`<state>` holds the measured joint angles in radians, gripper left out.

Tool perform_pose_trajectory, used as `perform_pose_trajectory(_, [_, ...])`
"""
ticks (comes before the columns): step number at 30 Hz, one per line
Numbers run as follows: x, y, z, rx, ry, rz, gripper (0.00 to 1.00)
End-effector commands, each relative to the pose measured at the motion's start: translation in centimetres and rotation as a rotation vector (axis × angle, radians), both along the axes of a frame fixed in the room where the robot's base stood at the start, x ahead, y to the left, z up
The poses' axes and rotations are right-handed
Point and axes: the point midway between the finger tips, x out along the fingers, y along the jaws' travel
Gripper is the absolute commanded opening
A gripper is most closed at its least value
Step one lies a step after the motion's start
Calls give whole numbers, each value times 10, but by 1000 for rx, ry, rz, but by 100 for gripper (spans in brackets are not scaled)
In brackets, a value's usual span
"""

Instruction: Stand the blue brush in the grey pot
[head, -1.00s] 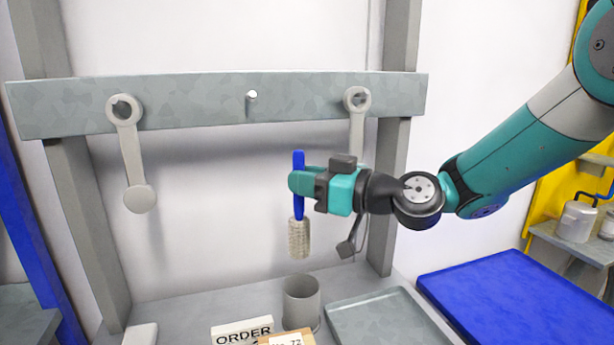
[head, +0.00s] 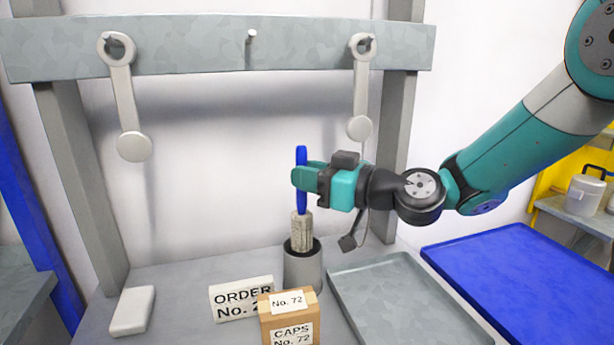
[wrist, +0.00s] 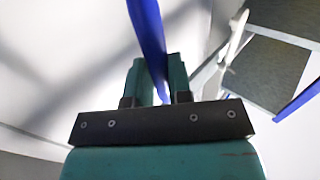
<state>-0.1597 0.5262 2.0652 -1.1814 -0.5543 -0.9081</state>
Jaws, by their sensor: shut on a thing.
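The blue brush has a blue handle (head: 301,178) and a pale bristle head (head: 302,232) pointing down. My gripper (head: 305,180) is shut on the handle and holds the brush upright. The grey pot (head: 303,270) is an open cylinder standing on the bench below. The lower end of the bristles is at the pot's mouth and seems to be just inside it; how deep is hidden by the near wall. In the wrist view the blue handle (wrist: 148,40) runs between the two teal fingers (wrist: 158,82).
A cardboard box (head: 290,317) and a white order sign (head: 240,297) stand in front of the pot. A grey tray (head: 400,300) lies to its right, a white block (head: 132,310) to the left. Two pale agitators (head: 125,95) (head: 361,90) hang on the rail (head: 190,47) behind.

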Motion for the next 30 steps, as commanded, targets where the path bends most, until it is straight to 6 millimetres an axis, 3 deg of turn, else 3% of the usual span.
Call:
perform_pose_trajectory(18, [0, 0, -45, 1, 0, 1, 0])
perform_pose_trajectory(30, [0, 0, -48, 1, 0, 0, 0])
